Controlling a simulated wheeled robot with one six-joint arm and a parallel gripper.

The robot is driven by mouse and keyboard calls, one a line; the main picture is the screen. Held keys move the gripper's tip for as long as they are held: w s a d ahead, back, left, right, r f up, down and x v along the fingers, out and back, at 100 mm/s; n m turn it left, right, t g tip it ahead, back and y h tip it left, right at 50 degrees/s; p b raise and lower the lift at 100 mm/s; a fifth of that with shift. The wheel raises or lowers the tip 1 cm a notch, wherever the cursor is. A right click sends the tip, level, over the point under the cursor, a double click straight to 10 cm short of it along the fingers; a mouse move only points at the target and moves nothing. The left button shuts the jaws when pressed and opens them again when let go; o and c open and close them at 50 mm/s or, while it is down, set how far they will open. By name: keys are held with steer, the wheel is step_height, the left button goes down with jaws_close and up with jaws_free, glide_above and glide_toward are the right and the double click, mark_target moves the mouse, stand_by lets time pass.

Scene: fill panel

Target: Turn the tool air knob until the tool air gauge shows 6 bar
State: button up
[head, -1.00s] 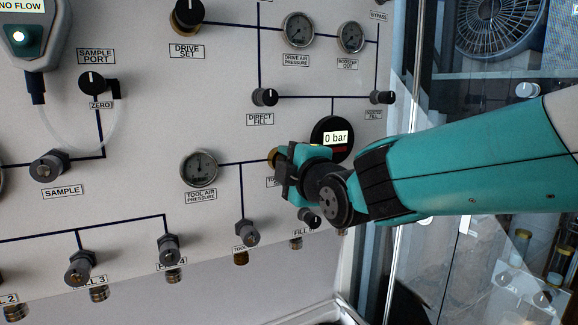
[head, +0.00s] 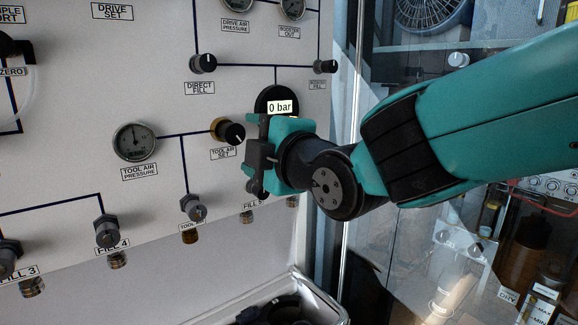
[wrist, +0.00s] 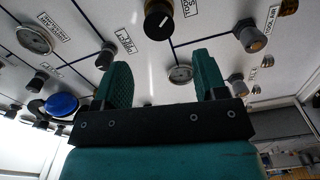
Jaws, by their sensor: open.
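The tool air knob (head: 231,133) is black with a white mark and a brass collar, above the label TOOL AIR SET. Its mark points down and right in the head view. It also shows at the top of the wrist view (wrist: 158,20). My gripper (head: 258,158) is open and empty, just right of and below the knob in the head view. The wrist view shows its two teal fingers (wrist: 165,78) apart.
A round black display (head: 279,106) reads 0 bar, partly behind my gripper. The direct fill knob (head: 203,63) is above, and the tool air valve (head: 193,207) below. A glass door (head: 420,250) stands right of the panel.

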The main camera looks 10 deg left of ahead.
mark_target(235, 135)
steer(key=b+v, duration=0.1)
steer(key=v, duration=0.7)
steer(key=shift+s, duration=0.1)
stand_by(2.1)
steer(key=w+a+m+p, duration=0.3)
steer(key=a+m+p, duration=0.1)
steer(key=m+p, duration=0.1)
steer(key=w+a+m+p, duration=0.4)
steer(key=m+p, duration=0.2)
steer(key=p, duration=0.1)
steer(key=w+a+m+p, duration=0.4)
steer(key=m+p, duration=0.2)
steer(key=shift+w+a+g+y, duration=0.25)
steer(key=shift+a+g+y, duration=0.05)
steer(key=shift+a+g, duration=0.1)
